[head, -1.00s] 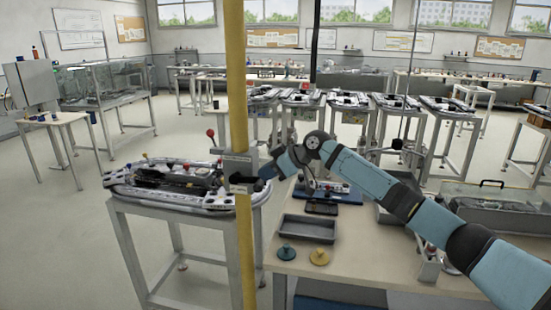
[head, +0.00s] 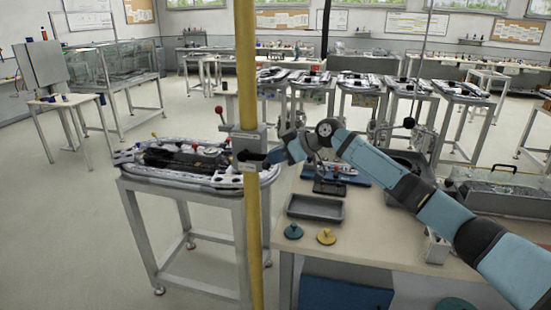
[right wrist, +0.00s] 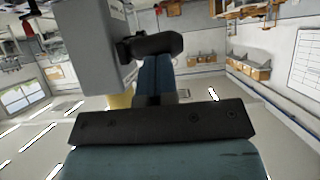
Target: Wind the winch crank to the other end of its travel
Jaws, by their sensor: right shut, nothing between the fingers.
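The winch is a grey box (head: 250,142) fixed to a yellow upright post (head: 247,75). In the right wrist view the grey box (right wrist: 88,45) stands at upper left, with a black crank-like arm (right wrist: 150,45) reaching right from it. My right gripper (head: 275,157) is just right of the box in the head view. In the right wrist view my blue, shut fingers (right wrist: 155,75) are close to the black arm; I cannot tell whether they touch it. The gripper is shut and empty. The crank's far side and exact angle are hidden. My left gripper is not in view.
A ring track table (head: 140,182) stands behind and left of the post. A workbench (head: 400,245) is right of it, with a grey tray (head: 315,207), a green disc (head: 293,231) and a yellow disc (head: 326,237). The floor at left is open.

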